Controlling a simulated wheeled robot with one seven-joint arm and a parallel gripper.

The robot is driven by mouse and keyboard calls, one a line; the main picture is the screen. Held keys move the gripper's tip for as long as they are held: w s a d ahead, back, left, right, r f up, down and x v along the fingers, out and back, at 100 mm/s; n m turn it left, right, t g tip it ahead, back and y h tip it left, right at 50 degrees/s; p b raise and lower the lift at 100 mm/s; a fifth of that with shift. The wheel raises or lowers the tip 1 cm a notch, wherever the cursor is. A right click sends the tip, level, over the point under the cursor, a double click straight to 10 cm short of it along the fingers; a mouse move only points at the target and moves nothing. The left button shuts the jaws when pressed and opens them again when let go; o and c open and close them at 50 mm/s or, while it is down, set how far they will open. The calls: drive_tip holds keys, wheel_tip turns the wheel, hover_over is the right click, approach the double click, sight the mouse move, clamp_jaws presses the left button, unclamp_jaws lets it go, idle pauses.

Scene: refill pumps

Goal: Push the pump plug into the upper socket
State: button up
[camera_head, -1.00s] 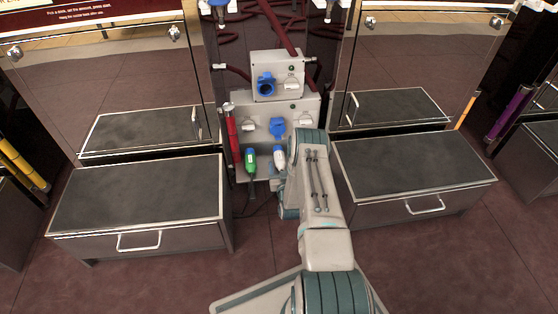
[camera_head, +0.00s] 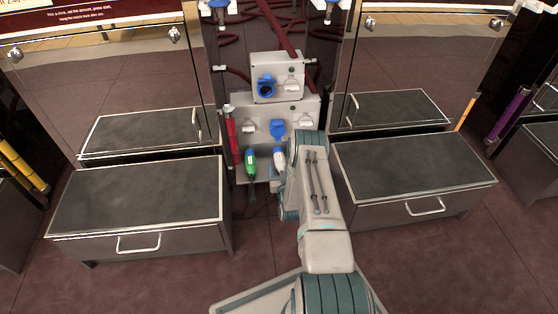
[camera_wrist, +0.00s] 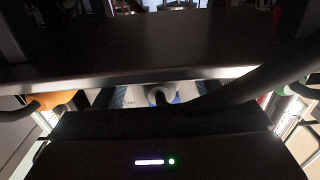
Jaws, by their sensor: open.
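The upper socket (camera_head: 266,84) is a round blue outlet with its lid raised, on the left of the upper grey box (camera_head: 278,72). A blue-and-white plug (camera_head: 279,158) and a green plug (camera_head: 251,164) stand side by side at the shelf below the lower box. I cannot tell from these frames which is the pump plug. My gripper is mostly hidden behind my arm in the head view, low and close to the blue-and-white plug. In the dark wrist view, my gripper (camera_wrist: 160,97) is open, with a grey cable end and blue-white parts in front of it; contact cannot be told.
The lower grey box (camera_head: 302,110) carries a blue-lidded socket (camera_head: 277,128). A red tube (camera_head: 232,138) stands at its left. Dark-topped cabinets flank the gap, left (camera_head: 140,198) and right (camera_head: 415,160). A dark shelf edge (camera_wrist: 130,70) crosses the wrist view close above the gripper.

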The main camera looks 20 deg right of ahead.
idle(0.3)
drive_tip(key=c, duration=1.3)
drive_tip(key=p+v, duration=0.2)
drive_tip(key=v, duration=0.4)
drive_tip(key=shift+p, duration=0.3)
drive_tip(key=shift+r+p, duration=1.15)
drive_tip(key=shift+r, duration=0.4)
